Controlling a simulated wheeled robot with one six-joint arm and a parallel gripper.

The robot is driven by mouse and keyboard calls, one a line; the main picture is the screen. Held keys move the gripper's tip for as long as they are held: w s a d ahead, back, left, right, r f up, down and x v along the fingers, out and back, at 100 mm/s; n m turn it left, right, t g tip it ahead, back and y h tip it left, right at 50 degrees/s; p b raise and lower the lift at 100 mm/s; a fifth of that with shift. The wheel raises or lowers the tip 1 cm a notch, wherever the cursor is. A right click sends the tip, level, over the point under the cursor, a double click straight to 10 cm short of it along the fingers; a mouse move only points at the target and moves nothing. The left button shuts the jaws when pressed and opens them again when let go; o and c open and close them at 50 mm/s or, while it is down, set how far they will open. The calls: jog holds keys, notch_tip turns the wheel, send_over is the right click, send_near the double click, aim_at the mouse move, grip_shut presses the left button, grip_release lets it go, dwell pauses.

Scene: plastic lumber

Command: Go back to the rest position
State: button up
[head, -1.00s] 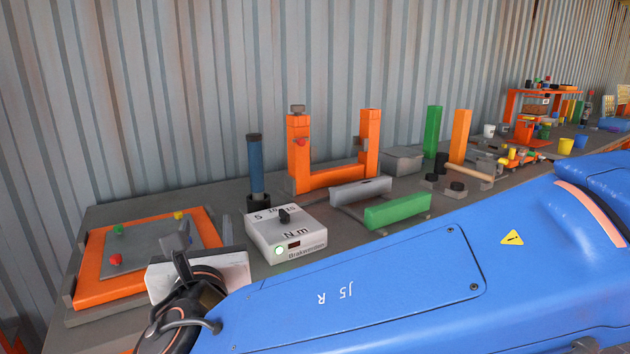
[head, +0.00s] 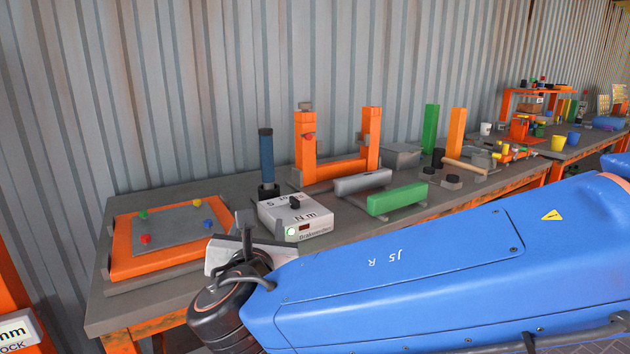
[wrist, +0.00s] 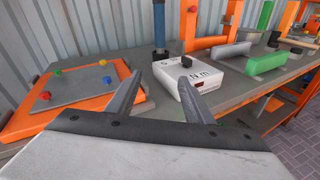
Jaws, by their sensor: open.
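My gripper (wrist: 160,95) is open and empty in the wrist view, its two grey fingers spread apart above the bench's front part. In the head view my gripper (head: 243,235) is partly hidden behind my blue arm and wrist. Beyond it stands a white box marked N.m (head: 297,216) with a black knob and a green light. An orange board with a grey plate (head: 165,238) and several coloured knobs lies to the left of the gripper. The gripper seems apart from both; the exact gap is hard to tell.
A grey bench (head: 105,310) runs along a corrugated wall. A blue cylinder (head: 267,160), an orange U-shaped frame (head: 340,168), a green bar (head: 397,198) and upright green and orange posts stand on it. A second bench with cups (head: 557,144) is farther right. Floor shows in front of the bench.

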jog(key=d+f+m+g+h, duration=0.4)
jog(key=d+m, duration=0.3)
jog(key=d, duration=0.8)
jog(key=d+f+m+g+h, duration=0.25)
jog(key=d+f+m, duration=0.4)
jog(key=d, duration=0.75)
jog(key=s+d+f+m+g+y, duration=0.2)
jog(key=s+d+f+m, duration=0.2)
jog(key=s+m, duration=0.4)
jog(key=s+d+f+m+g+y, duration=0.2)
jog(key=s+d+m, duration=0.4)
jog(key=m, duration=0.7)
jog(key=shift+s+d+f+m+g+y, duration=0.2)
jog(key=shift+s+f+m+g+y, duration=0.15)
jog(key=shift+s+f+g, duration=0.5)
jog(key=shift+f, duration=0.25)
